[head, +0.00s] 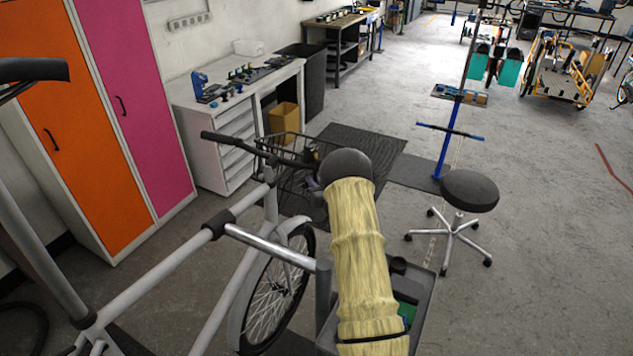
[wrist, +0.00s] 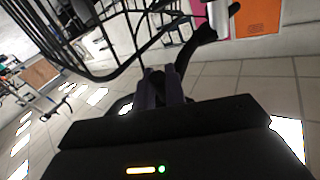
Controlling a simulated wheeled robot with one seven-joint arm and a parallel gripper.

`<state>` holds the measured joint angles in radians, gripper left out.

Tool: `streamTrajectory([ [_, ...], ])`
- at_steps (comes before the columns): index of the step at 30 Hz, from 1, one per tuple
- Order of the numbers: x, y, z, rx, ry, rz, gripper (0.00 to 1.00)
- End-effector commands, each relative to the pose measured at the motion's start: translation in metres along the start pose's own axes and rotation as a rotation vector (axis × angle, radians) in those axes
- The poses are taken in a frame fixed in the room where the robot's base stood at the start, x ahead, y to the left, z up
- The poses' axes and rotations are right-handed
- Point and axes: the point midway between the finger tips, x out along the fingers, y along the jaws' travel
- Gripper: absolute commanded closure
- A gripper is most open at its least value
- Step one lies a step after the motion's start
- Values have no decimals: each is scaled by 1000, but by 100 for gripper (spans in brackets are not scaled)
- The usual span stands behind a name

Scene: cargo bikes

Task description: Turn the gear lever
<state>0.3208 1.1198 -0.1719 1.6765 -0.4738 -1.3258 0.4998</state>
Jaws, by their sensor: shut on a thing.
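My gripper (wrist: 161,76) is at the handlebar of a grey bike (head: 150,280), shut on a small dark part between its fingers. That part sits where the gear lever would be, but it is too dark and small to make out its shape or angle. A black curved bar (wrist: 198,42), likely part of the handlebar, rises just beyond the fingers to the right in the wrist view. In the head view my sleeved arm hides the gripper, the near side of the handlebar and the lever.
A black wire basket (head: 290,180) is fixed at the bike's front; it also shows close by in the wrist view (wrist: 95,70). A black-seated stool (head: 470,190) and a blue-based stand (head: 445,150) are to the right. Orange (head: 65,120) and pink (head: 130,90) lockers are left.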

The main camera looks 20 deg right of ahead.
Motion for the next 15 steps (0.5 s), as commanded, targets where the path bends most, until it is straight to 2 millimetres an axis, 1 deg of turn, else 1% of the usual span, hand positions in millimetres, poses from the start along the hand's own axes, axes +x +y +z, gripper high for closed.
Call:
streamTrajectory([
  [5, -1, -1, -2, 23, -15, 4, 100],
  [15, -8, -12, -6, 208, -137, 30, 100],
])
